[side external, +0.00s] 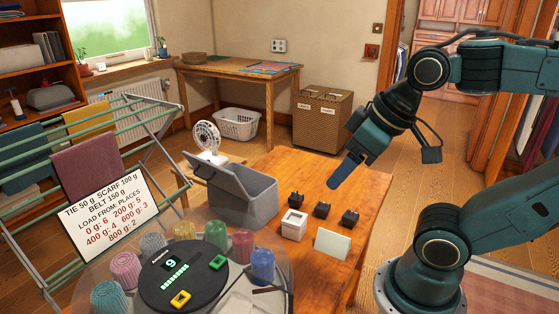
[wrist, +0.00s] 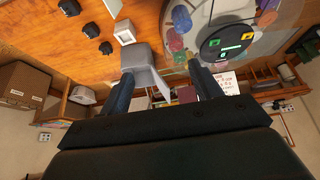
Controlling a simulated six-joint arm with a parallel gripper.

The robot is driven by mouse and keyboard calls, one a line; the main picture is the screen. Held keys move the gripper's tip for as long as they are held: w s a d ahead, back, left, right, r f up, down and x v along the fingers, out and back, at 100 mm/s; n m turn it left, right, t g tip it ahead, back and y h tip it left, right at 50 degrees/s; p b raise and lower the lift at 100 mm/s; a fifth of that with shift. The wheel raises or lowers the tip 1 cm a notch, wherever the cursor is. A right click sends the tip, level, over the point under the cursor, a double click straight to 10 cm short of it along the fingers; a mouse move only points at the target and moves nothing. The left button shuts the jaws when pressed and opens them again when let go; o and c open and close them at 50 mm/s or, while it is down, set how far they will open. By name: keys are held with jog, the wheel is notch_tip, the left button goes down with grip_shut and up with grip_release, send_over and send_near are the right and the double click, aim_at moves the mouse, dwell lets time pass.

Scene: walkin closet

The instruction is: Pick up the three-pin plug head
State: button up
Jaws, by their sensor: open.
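Three small black plug heads stand in a slanting row on the wooden table: a left one (side external: 296,199), a middle one (side external: 322,210) and a right one (side external: 350,217). They also show at the upper left of the wrist view, as a far one (wrist: 69,7), a middle one (wrist: 91,31) and a near one (wrist: 106,48). Their pins are too small to count, so I cannot tell which is the three-pin plug head. My gripper (side external: 334,185) is above the table behind the row, apart from it. In the wrist view my gripper (wrist: 161,68) is open, with nothing between its fingers.
A white square box (side external: 293,225) and a pale card (side external: 333,244) stand near the plugs. A grey lidded bin (side external: 248,204) is left of them. A round dial stand (side external: 155,262) with coloured cups is at front left. A drying rack and sign are farther left.

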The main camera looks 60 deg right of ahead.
jog(key=shift+w, duration=0.1)
jog(key=n+g, duration=0.6)
jog(key=n, duration=1.3)
send_over(297, 192)
notch_tip(297, 192, down, 17)
jog(key=shift+w+f, duration=0.15)
jog(key=shift+f, duration=4.3)
jog(key=shift+f, duration=0.1)
